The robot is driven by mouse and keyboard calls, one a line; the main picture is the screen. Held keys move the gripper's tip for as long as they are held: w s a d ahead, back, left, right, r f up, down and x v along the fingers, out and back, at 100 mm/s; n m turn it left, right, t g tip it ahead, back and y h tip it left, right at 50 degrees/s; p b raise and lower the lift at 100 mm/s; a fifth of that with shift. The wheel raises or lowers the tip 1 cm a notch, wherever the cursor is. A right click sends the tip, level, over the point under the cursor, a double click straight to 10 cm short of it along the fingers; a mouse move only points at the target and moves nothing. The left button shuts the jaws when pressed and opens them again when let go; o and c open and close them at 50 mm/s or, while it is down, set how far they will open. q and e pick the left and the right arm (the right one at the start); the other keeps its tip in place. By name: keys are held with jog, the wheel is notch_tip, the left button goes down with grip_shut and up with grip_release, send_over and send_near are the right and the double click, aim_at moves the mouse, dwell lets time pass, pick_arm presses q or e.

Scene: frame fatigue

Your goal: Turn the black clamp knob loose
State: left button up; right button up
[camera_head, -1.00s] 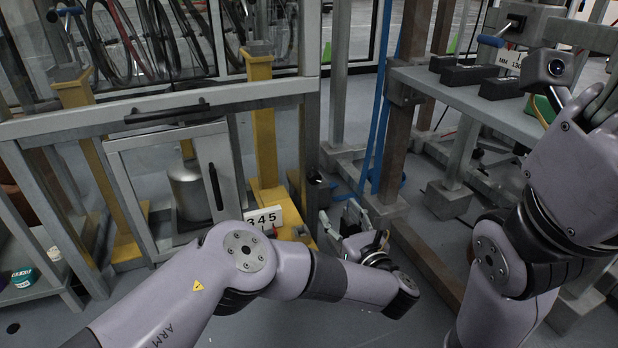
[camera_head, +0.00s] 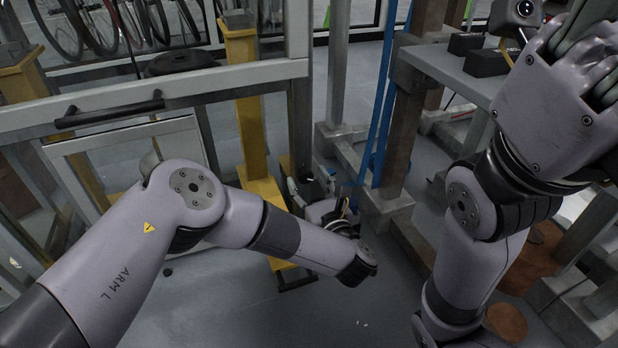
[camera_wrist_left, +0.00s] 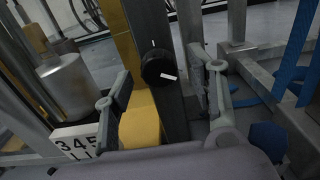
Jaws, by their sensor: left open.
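The black clamp knob (camera_wrist_left: 157,68) is round with a white mark and sits on a dark upright post beside a yellow post in the left wrist view. My left gripper (camera_wrist_left: 160,76) is open, one finger to the left of the knob and the other to its right in the picture. No grip on the knob shows, and the depth gap is hard to judge. In the head view my left gripper (camera_head: 312,188) is small at the foot of the posts; the knob is not clear there. My right gripper (camera_head: 590,60) is high at the right edge, partly cut off.
A yellow post (camera_head: 243,100) stands beside the dark post. A frame with a black handle (camera_head: 108,110) is at left. Blue straps (camera_head: 384,110) hang right of the gripper. A bench with dark blocks (camera_head: 487,63) is at right. The wrist view shows a 345 plate (camera_wrist_left: 80,143).

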pick_arm(q)
jog(key=c, duration=1.1)
jog(key=shift+c, duration=0.2)
jog(key=shift+n, duration=3.4)
jog(key=shift+r, duration=0.1)
jog(key=o, duration=1.1)
jog(key=shift+o, duration=0.2)
